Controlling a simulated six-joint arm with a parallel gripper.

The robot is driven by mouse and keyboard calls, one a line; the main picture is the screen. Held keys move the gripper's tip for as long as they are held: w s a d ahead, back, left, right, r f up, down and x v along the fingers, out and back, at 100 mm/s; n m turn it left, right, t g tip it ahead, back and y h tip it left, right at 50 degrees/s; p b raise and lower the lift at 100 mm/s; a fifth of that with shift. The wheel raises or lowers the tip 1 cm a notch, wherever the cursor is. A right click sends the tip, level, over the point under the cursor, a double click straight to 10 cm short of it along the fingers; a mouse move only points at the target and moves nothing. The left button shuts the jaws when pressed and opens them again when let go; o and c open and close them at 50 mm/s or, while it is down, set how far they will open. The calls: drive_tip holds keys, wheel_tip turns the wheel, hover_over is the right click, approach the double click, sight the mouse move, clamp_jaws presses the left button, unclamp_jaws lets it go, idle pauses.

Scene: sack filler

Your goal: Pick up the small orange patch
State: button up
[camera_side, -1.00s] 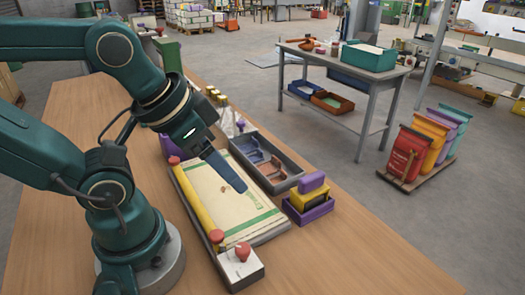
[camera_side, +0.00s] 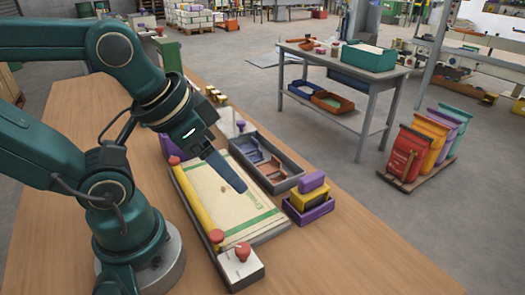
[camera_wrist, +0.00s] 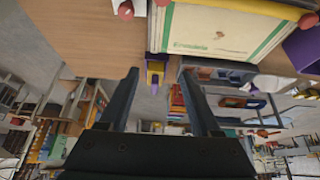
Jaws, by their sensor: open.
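My gripper (camera_side: 241,187) is open and empty above the cream sack (camera_side: 240,212) in the side view. Its two dark fingers stand apart in the wrist view (camera_wrist: 160,78). A grey divided tray (camera_side: 289,184) lies just right of the sack. It holds orange-brown pieces (camera_side: 272,172) in its near part and grey-blue pieces (camera_side: 249,150) in its far part. I cannot tell which is the small orange patch. A small brown mark (camera_side: 222,189) lies on the sack, also visible in the wrist view (camera_wrist: 220,35).
A yellow bar (camera_side: 194,204) with red knobs runs along the sack's left side. A purple box (camera_side: 308,213) with a yellow and purple block (camera_side: 309,194) stands right of the sack, near the tray. The wooden table (camera_side: 345,255) is clear at the front right.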

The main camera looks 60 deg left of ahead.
idle(0.4)
drive_tip(key=c, duration=0.3)
